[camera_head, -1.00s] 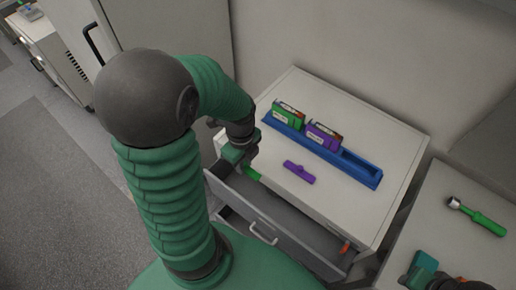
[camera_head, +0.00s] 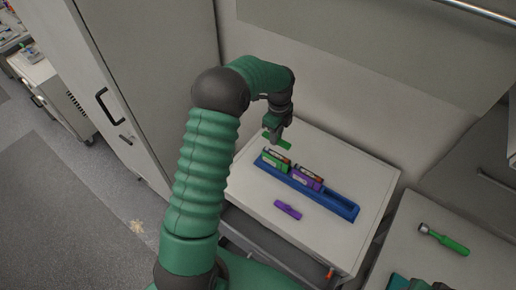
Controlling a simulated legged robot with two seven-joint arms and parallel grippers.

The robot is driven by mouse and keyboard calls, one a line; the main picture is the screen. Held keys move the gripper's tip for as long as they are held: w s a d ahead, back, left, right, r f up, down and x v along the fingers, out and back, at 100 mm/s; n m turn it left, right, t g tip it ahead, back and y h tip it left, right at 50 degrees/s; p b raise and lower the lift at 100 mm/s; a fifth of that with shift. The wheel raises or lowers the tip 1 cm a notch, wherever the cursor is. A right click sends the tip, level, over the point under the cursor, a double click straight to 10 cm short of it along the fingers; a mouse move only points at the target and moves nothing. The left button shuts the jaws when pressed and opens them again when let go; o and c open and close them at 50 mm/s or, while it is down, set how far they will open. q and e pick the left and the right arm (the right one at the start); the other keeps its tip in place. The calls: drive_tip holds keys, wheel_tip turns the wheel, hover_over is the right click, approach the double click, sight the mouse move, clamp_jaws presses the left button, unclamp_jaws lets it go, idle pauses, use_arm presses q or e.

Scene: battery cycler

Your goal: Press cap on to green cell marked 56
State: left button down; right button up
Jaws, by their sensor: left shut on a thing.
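My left gripper (camera_head: 272,130) is shut on a small green cap (camera_head: 277,144) and holds it in the air just above and behind the green cell. The green cell (camera_head: 270,163) stands at the left end of the blue tray (camera_head: 342,208) on the cabinet top. Its label is too small to read. A purple cell (camera_head: 307,180) stands to its right in the same tray. The cap appears apart from the cell. My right gripper (camera_head: 402,283) shows only partly at the bottom right edge, and its fingers cannot be made out.
A purple cap (camera_head: 288,210) lies on the cabinet top in front of the tray. A green-handled tool (camera_head: 443,238) lies on the right-hand surface (camera_head: 410,220). A wall stands close behind the cabinet. A tall grey cabinet (camera_head: 155,90) stands to the left.

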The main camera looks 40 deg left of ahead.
use_arm(q)
drive_tip(key=shift+w, duration=0.3)
drive_tip(key=shift+s+d+f+b, duration=0.1)
drive_tip(key=shift+d+f+b, duration=0.15)
drive_tip(key=shift+f+b, duration=0.6)
drive_tip(key=b, duration=0.4)
hover_over(276, 155)
wheel_tip(276, 155, down, 5)
drive_tip(key=shift+a+r, duration=0.1)
drive_tip(key=shift+f, duration=0.35)
drive_tip(key=shift+r+p, duration=0.1)
drive_tip(key=shift+p, duration=0.25)
drive_tip(key=shift+f, duration=0.6)
idle(0.4)
